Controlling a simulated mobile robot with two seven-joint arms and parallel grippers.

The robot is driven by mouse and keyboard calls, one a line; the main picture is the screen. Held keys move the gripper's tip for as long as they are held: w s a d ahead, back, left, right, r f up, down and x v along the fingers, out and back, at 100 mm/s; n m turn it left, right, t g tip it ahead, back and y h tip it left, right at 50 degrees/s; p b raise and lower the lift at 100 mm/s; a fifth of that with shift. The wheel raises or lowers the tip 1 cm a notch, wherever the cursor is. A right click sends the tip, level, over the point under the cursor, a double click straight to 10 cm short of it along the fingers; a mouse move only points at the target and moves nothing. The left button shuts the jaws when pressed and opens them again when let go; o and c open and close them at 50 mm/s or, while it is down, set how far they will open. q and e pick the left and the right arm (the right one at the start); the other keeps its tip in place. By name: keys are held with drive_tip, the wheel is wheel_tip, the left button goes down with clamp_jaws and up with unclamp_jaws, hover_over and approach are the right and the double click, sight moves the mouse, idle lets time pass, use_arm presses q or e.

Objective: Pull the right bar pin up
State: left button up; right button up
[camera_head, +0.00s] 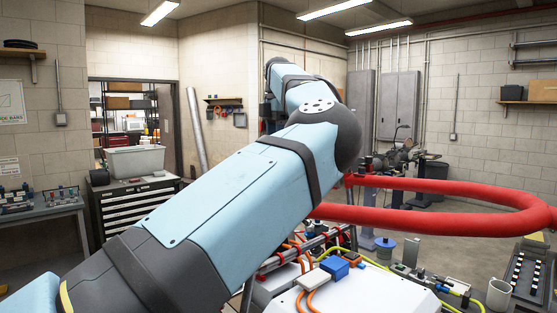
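A thick red tube bar (440,218) forms a long loop across the right half of the head view, above the white equipment. I cannot pick out the right bar pin; it may be hidden or too small to tell. My blue and black arm comes in from the lower left and rises across the middle, covering much of the view and the left end of the red bar. Neither of my grippers shows, so I cannot see whether either is touching anything.
White equipment (365,291) with orange cables and a blue block (334,267) lies below the red bar. A white mug (499,294) and a dark tray (528,275) stand at the lower right. A drawer cabinet (135,208) stands at the left.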

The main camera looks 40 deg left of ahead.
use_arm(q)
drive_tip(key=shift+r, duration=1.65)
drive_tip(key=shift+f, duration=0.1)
